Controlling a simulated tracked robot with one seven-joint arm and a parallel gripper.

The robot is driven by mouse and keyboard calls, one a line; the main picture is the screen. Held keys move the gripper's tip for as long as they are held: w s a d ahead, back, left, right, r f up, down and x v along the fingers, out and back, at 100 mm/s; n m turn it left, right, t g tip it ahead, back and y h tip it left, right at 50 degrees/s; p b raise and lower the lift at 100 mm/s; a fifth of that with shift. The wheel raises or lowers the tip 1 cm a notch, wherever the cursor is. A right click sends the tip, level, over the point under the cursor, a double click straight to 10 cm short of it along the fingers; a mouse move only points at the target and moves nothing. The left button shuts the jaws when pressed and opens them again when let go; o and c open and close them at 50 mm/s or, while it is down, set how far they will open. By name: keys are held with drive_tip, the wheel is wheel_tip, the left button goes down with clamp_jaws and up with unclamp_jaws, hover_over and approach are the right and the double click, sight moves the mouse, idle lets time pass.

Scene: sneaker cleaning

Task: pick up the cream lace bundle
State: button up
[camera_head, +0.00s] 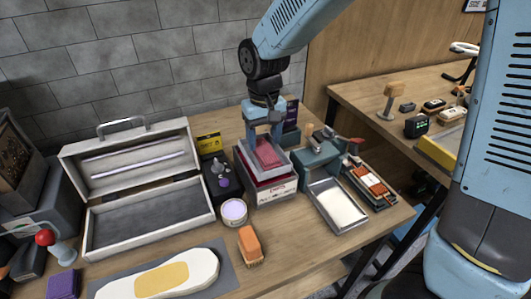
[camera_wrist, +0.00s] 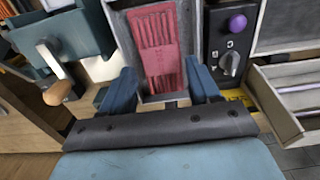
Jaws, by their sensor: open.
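My gripper (camera_head: 264,132) is open and points down over a grey tray (camera_head: 283,172) that sits on a dark red and white box (camera_head: 272,191). A dark red bundle of strands (camera_head: 268,152) lies in the tray, below the fingers. In the wrist view the red bundle (camera_wrist: 158,45) shows between and beyond the two blue fingers of my gripper (camera_wrist: 161,88). I cannot tell whether the fingers touch it. I cannot make out a cream lace bundle in either view; the bundle under my gripper looks red.
An open white case (camera_head: 205,205) stands left of a dark knobbed unit (camera_head: 219,180). A round tub (camera_head: 234,212) and an orange brush (camera_head: 250,245) are in front. A blue-grey vise-like device (camera_head: 318,165) and a metal tray with white contents (camera_head: 338,206) are close on the right.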

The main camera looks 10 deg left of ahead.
sight(264, 153)
drive_tip(key=shift+f, duration=1.35)
drive_tip(key=c, duration=0.8)
drive_tip(key=shift+r, duration=0.15)
